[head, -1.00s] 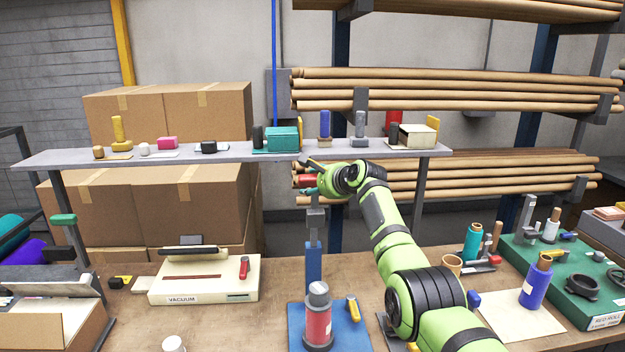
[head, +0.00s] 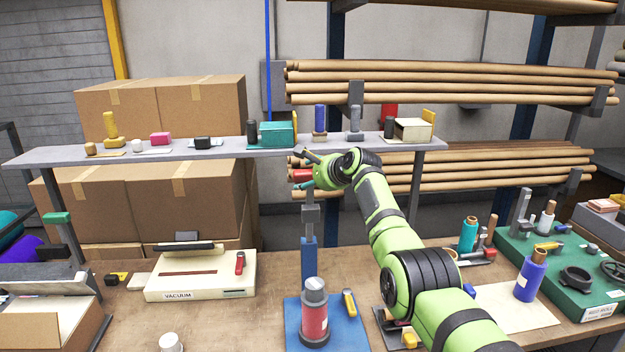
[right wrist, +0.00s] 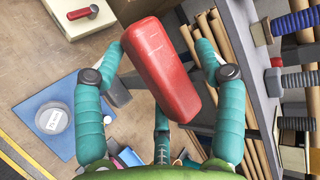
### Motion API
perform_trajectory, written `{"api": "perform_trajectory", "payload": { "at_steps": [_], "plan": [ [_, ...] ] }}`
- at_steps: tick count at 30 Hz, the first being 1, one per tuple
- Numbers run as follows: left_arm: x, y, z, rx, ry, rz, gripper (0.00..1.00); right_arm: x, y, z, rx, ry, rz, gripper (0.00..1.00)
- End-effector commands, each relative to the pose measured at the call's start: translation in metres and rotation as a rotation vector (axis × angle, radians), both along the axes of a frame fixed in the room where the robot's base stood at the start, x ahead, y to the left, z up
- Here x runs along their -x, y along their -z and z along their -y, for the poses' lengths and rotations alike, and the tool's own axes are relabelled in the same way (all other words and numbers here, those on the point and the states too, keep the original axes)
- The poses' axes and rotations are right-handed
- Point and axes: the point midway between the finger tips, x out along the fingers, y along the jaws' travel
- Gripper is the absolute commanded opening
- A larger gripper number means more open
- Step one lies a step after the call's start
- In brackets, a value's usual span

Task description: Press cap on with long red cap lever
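The long cap lever shows as its red handle (head: 303,175), raised at the top of the press (head: 309,258), which has a blue post and a grey head. The handle also fills the middle of the right wrist view (right wrist: 162,70). My right gripper (head: 303,170) is open, with its teal fingers on both sides of the handle; a gap shows beside it in the right wrist view (right wrist: 160,55). A red canister with a grey top (head: 315,315) stands upright on the blue base plate (head: 348,335). My left gripper is not in view.
A shelf (head: 235,151) with small goods runs just behind my right gripper, with cardboard rolls (head: 450,85) behind it. A cream vacuum sealer (head: 200,280) stands left of the press. A green board (head: 560,270) with tools lies at the right.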

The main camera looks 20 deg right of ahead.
Motion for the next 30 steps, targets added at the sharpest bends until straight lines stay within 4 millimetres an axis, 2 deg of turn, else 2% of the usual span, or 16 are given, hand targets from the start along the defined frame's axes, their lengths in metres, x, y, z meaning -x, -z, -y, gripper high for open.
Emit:
{"api": "perform_trajectory", "payload": {
  "at_steps": [1,14,23,30],
  "plan": [
    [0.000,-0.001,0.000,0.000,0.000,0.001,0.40,-0.002,-0.013,-0.001,-0.008,0.002,0.026,0.67],
    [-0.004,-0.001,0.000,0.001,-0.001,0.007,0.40,0.002,-0.016,-0.001,-0.009,0.000,0.028,0.67],
    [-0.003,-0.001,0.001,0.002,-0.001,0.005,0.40,0.026,-0.025,0.005,-0.006,0.003,0.025,0.67],
    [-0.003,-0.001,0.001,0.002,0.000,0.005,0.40,0.055,-0.038,0.014,0.000,0.006,0.021,0.67]
  ]
}}
